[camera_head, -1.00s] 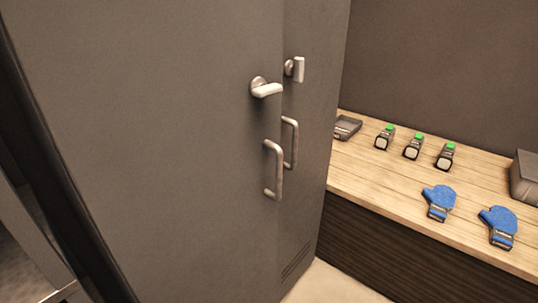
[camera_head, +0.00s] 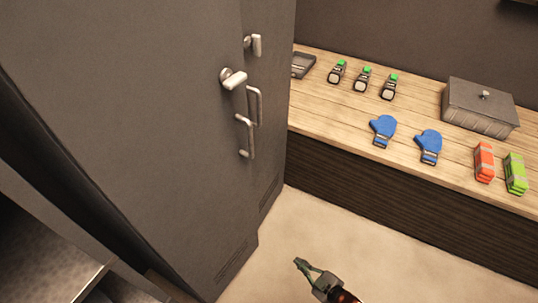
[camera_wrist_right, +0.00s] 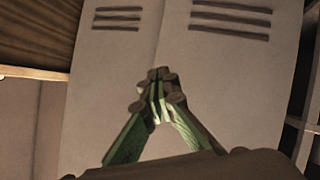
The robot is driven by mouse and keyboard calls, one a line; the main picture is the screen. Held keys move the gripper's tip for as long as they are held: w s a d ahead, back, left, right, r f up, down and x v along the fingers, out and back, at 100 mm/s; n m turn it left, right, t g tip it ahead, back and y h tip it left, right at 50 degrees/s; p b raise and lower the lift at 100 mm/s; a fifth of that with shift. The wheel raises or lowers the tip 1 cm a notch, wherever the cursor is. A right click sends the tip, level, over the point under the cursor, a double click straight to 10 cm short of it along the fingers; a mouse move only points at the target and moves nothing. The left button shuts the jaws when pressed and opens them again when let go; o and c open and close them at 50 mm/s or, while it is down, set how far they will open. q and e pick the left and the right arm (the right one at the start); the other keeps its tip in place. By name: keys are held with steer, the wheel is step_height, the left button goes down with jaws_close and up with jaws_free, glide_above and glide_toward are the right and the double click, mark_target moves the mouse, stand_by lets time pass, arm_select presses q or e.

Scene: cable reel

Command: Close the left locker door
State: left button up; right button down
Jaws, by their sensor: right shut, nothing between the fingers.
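The left locker door (camera_head: 130,110) is a large grey panel filling the left of the head view. It stands ajar, with the dark locker interior showing at lower left. My right gripper (camera_head: 301,264) is low over the floor, right of the doors, shut and empty. In the right wrist view its fingertips (camera_wrist_right: 158,76) meet in front of grey panels with vent slots (camera_wrist_right: 230,18). My left gripper is not in view.
A wooden-topped bench (camera_head: 330,105) runs along the back right. It holds a dark tray, several green-topped devices, blue mitts (camera_head: 383,130), a grey lidded box (camera_head: 478,107), and red and green bundles. The pale floor (camera_head: 340,235) before the bench is clear.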

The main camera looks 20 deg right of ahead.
steer(key=w+d+r+n+t+y+p, duration=0.1)
steer(key=w+r+n+p, duration=0.25)
steer(key=r, duration=0.65)
steer(key=w+r+n+t+y+p, duration=0.15)
steer(key=w+r+p, duration=0.3)
steer(key=r, duration=0.55)
steer(key=n+y+p, duration=0.4)
steer(key=n+p, duration=0.7)
steer(key=p, duration=0.4)
glide_toward(245, 132)
steer(key=shift+t, duration=0.35)
steer(key=x, duration=0.7)
steer(key=shift+s+a+f, duration=0.1)
steer(key=shift+f, duration=0.1)
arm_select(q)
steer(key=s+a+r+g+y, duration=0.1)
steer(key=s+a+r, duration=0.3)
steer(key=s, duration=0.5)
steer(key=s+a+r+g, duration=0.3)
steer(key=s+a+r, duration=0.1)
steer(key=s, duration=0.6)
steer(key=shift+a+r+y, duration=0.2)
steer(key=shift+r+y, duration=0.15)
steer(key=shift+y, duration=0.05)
